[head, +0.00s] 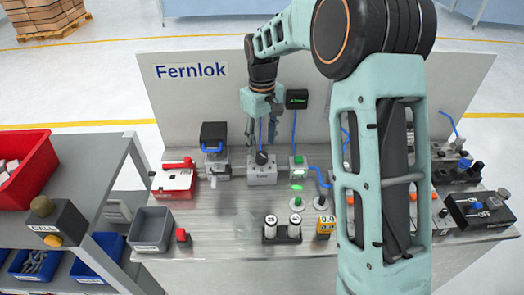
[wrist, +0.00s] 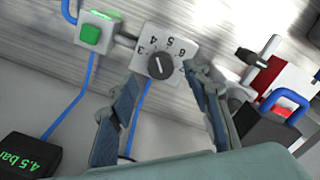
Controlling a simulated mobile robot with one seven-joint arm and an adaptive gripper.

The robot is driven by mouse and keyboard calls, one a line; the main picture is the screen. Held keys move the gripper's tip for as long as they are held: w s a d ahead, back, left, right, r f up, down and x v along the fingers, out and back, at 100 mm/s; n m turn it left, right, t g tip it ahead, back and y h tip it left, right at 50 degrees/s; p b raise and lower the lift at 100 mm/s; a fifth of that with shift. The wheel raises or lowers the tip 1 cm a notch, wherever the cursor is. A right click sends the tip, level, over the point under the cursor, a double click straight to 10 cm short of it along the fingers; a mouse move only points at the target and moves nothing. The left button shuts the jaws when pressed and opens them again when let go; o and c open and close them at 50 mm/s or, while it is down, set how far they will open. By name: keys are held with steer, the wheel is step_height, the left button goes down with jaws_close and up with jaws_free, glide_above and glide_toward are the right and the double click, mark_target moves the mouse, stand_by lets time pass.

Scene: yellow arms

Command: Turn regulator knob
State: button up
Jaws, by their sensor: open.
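The regulator knob (head: 261,158) is black and round, on top of a grey block (head: 262,176) on the metal bench. In the wrist view the knob (wrist: 160,67) has a light pointer line and sits on a pale dial plate (wrist: 152,40) with numbers around it. My gripper (head: 262,134) hangs above the knob in the head view. In the wrist view its fingers stand apart, one toward each side of the knob, and nothing is between them in grip. Contact with the knob cannot be seen. A black display (wrist: 35,155) reads 4.5 bar; it hangs on the back panel (head: 297,99).
Left of the block are a valve with a black box (head: 213,134) and a red and white unit (head: 174,181). Right is a block with a green button (head: 298,164). White cylinders (head: 281,228) stand in front. Blue tubes run nearby. My arm hides part of the bench's right side.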

mark_target(262, 155)
step_height(262, 155, up, 7)
stand_by(0.3)
steer(key=shift+r, duration=0.2)
